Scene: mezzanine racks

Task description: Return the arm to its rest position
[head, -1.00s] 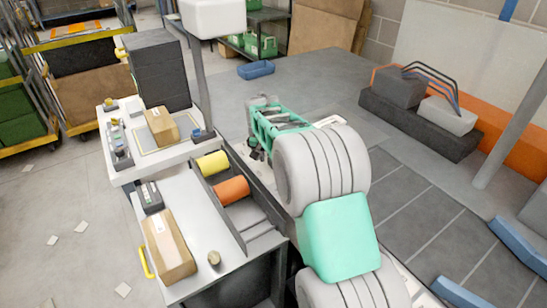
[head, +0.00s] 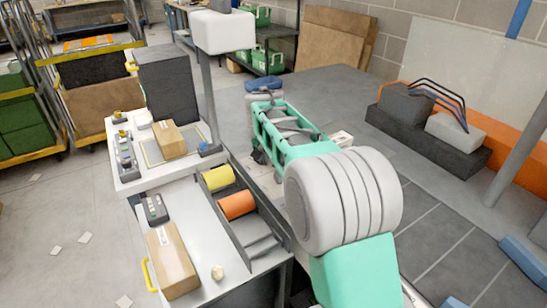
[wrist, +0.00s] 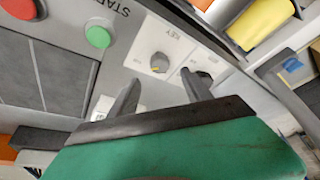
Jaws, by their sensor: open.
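My gripper (wrist: 161,77) is open in the wrist view, its two dark fingers apart with nothing between them. Beyond the fingers is a grey panel with a round key switch (wrist: 160,62), a dark knob (wrist: 204,76), a green button (wrist: 98,36) and a red button (wrist: 20,6). Whether the fingertips touch the panel cannot be told. In the head view my green and grey arm stretches away past the right side of the white workbench (head: 205,235). My gripper is hard to make out there.
The bench holds a cardboard box (head: 172,262), a smaller box (head: 170,140), and a bin with a yellow roll (head: 217,178) and an orange roll (head: 236,205). A white-topped post (head: 223,32) rises behind. Trolleys (head: 88,75) stand left.

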